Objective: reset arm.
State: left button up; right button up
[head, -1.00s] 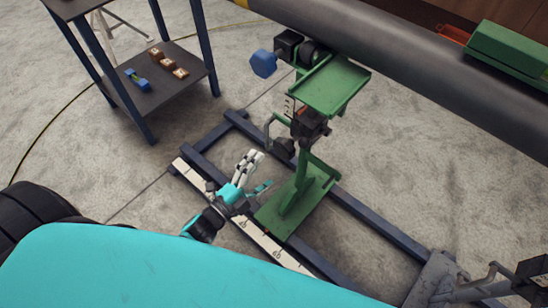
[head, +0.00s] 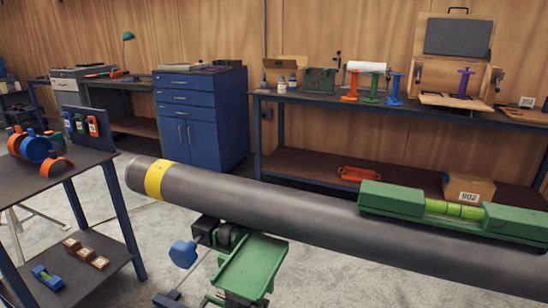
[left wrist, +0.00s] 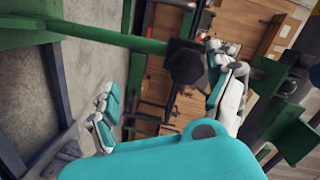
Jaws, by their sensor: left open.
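My left gripper (left wrist: 162,80) shows only in the left wrist view. Its teal and white fingers are spread wide apart, with nothing held between them. A green rod (left wrist: 110,36) crosses the top of that view and ends at a dark knob (left wrist: 186,64) near the right-hand finger; I cannot tell whether they touch. In the head view, the grey pipe (head: 300,215) with a yellow band (head: 160,180) runs across the middle. The green stand plate (head: 250,265) is below it. My right gripper is in neither view.
A green level (head: 455,210) lies on top of the pipe. A side table (head: 85,165) stands at left, with small blocks on its lower shelf. A blue cabinet (head: 200,115) and a long workbench (head: 385,105) line the back wall. Bare floor shows between the side table and stand.

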pick_arm(q)
jog(key=s+a+f+n+g+y, duration=0.15)
jog(key=s+f+n+g, duration=0.35)
jog(key=f, duration=0.6)
jog(key=s+a+f+n+g+y, duration=0.1)
jog(key=s+f+n+g+y, duration=0.3)
jog(key=f, duration=0.7)
jog(key=s+d+f+n+g+h, duration=0.2)
jog(key=s+f+n+g, duration=0.25)
jog(key=s, duration=0.45)
jog(key=s+a+r+p, duration=0.1)
jog(key=s+r+p, duration=0.1)
jog(key=s+p, duration=0.5)
jog(key=s+a+r+g+p, duration=0.1)
jog(key=s+p, duration=0.6)
jog(key=shift+a+r+y, duration=0.25)
jog(key=shift+r+y, duration=0.1)
jog(key=shift+r, duration=0.05)
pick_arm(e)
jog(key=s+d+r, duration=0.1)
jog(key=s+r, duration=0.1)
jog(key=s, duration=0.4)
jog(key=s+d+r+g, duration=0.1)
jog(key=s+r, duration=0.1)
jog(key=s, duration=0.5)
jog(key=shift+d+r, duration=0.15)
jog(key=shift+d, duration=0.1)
